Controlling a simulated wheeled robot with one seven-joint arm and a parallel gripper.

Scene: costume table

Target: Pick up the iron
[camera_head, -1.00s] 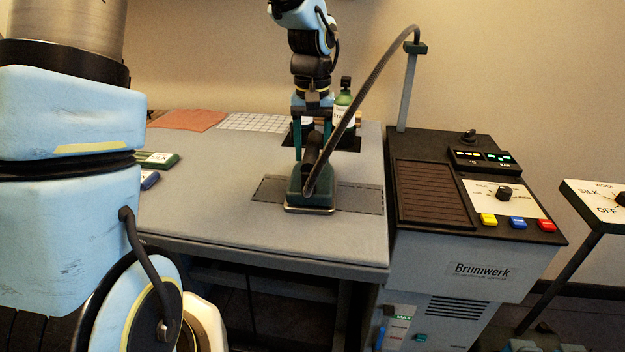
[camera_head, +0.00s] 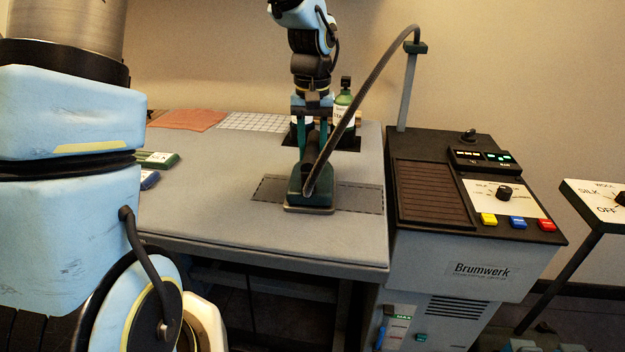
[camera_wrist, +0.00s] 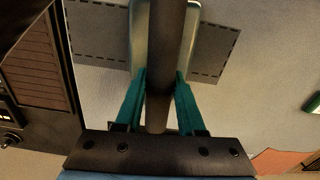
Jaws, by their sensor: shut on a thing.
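The iron (camera_head: 310,193) is dark green with a pale metal soleplate. It is at the dark dashed patch (camera_head: 360,197) on the grey table, and a dark hose runs from it up to a post. I cannot tell whether the soleplate touches the patch. My gripper (camera_head: 311,140) comes down from above and is shut on the iron's dark handle. In the wrist view the teal fingers of my gripper (camera_wrist: 161,85) lie on both sides of the dark handle, with the edges of the iron (camera_wrist: 140,35) showing beyond.
The Brumwerk steam unit (camera_head: 470,240) stands right of the table (camera_head: 210,200). The hose (camera_head: 365,95) arcs to its post. A green bottle (camera_head: 343,112) stands behind my gripper. Red cloth (camera_head: 188,120) and checked cloth (camera_head: 252,122) lie at the back.

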